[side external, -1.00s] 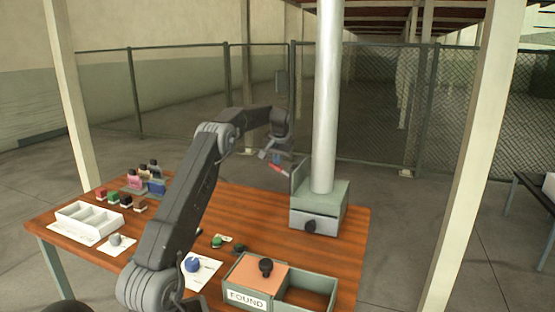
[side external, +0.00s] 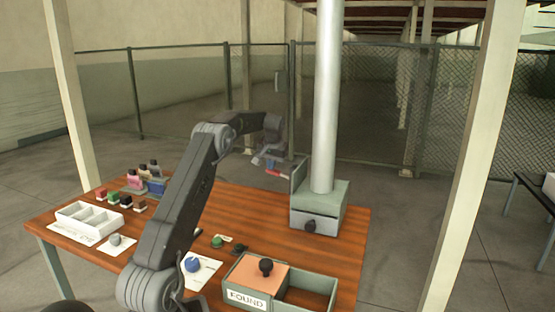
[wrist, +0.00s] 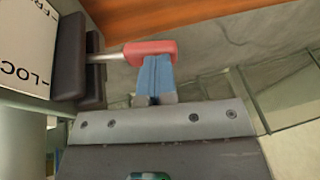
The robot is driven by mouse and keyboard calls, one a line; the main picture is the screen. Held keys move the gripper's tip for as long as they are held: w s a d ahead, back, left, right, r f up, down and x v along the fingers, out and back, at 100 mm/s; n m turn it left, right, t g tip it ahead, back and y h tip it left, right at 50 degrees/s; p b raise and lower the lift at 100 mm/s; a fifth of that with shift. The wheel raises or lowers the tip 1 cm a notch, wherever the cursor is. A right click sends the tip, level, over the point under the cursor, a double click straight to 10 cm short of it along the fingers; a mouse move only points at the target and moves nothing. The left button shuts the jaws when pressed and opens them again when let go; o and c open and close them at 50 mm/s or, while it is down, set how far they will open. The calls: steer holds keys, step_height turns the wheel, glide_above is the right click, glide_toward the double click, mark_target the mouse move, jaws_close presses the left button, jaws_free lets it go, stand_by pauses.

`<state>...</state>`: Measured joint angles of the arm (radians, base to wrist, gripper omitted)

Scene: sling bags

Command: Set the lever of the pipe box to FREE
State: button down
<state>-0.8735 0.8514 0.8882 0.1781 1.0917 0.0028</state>
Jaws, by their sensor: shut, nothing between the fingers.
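The pipe box (side external: 320,208) is a grey-green box at the table's far right with a pale pipe rising from it. Its lever has a red handle (wrist: 150,49), a metal rod and a dark pivot block (wrist: 71,55); the red handle also shows in the side view (side external: 279,173), left of the box. Which word the lever points to I cannot tell.
A FOUND tray (side external: 247,298) with an orange lid and dark knob stands at the front right. A white divided tray (side external: 90,218), small coloured blocks and bottles stand at the left. Table room is clear left of the pipe box.

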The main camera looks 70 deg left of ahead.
steer(key=shift+s+a+f, duration=0.2)
steer(key=shift+f, duration=0.25)
steer(key=shift+s+a+f, duration=0.15)
steer(key=shift+f, duration=0.25)
steer(key=shift+s+a+f, duration=0.15)
steer(key=shift+f, duration=0.45)
steer(key=shift+s+a+f, duration=0.1)
steer(key=shift+f, duration=2.45)
steer(key=shift+f, duration=0.1)
steer(key=s+a+r, duration=0.4)
steer(key=s+r, duration=0.4)
steer(key=r, duration=0.2)
steer(key=shift+s+a, duration=0.2)
steer(key=shift+s, duration=0.05)
